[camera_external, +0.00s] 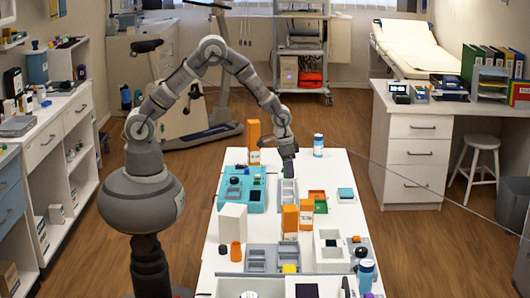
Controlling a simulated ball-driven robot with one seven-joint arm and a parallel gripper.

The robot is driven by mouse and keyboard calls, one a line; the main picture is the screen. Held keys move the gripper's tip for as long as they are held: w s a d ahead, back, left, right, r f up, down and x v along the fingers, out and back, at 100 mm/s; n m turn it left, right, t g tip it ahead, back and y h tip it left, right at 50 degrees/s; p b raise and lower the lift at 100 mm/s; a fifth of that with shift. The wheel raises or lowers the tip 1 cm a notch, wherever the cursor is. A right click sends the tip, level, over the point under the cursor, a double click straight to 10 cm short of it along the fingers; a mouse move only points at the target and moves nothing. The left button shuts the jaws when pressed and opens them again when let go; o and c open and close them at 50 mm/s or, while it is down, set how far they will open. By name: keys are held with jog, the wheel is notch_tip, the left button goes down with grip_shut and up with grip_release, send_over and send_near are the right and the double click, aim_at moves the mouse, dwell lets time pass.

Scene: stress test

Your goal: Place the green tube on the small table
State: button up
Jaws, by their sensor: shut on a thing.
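My gripper (289,157) points down over the far half of the white table (335,165), just above a grey tray (288,192). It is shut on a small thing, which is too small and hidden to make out. I cannot pick out a green tube with certainty anywhere in view.
A tall orange box (253,133) and a teal case (241,194) stand left of my gripper. A blue-white bottle (318,146) and an orange-green tray (317,201) are right of it. Orange boxes (290,219) stand nearer. The table's far right corner is mostly clear.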

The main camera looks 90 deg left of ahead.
jog(key=n, duration=0.2)
send_over(305, 190)
jog(key=f+b, duration=0.1)
jog(key=f, duration=0.5)
jog(key=f+b, duration=0.1)
jog(key=f, duration=0.2)
jog(key=shift+s+d+f+b, duration=0.1)
jog(key=shift+s+f+b, duration=0.1)
jog(key=shift+s+b, duration=0.1)
jog(key=shift+r, duration=0.1)
jog(key=o, duration=0.6)
jog(key=shift+f, duration=0.2)
jog(key=shift+o, duration=0.6)
jog(key=shift+r, duration=0.15)
